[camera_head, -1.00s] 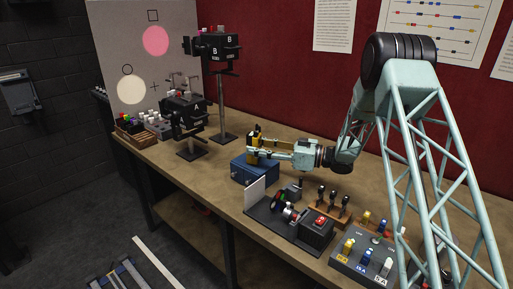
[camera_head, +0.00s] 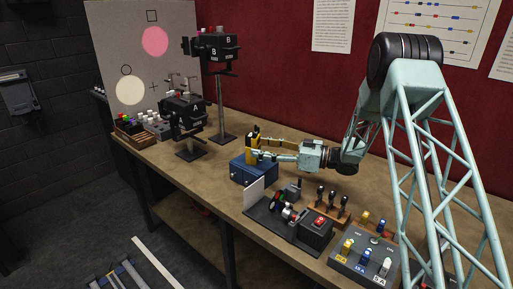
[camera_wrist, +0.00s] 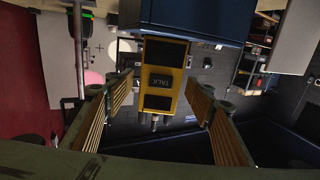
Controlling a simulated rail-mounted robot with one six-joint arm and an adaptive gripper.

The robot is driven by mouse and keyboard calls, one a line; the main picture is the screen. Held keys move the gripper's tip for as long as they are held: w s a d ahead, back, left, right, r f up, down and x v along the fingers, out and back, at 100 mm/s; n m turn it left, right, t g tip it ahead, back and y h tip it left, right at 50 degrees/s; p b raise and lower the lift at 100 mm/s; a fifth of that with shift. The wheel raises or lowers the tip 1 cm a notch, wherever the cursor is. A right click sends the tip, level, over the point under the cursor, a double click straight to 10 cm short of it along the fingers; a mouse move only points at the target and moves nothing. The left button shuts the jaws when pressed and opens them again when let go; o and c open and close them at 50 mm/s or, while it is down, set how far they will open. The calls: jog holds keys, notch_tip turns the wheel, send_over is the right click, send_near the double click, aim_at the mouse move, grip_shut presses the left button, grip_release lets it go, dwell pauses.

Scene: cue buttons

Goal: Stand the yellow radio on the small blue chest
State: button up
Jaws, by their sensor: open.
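The yellow radio (camera_head: 252,137) stands upright on top of the small blue chest (camera_head: 243,174). In the wrist view the radio (camera_wrist: 163,78) shows its yellow face with a dark TALK panel, and it touches the blue chest (camera_wrist: 195,18). My gripper (camera_head: 263,148) is open just to the right of the radio. In the wrist view its two wood-toned fingers (camera_wrist: 160,100) are spread on either side of the radio, with a gap on both sides. The radio's far side is hidden.
A dark board with a white panel, knobs and a red-topped box (camera_head: 318,228) sits in front of the chest. A switch box (camera_head: 364,256) is at the front right. Two lamp stands (camera_head: 186,117) are to the left. Bench top (camera_head: 300,150) behind my gripper is bare.

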jog(key=p+v, duration=0.1)
jog(key=v, duration=0.8)
jog(key=shift+d, duration=0.35)
jog(key=shift+s, duration=0.1)
dwell(0.5)
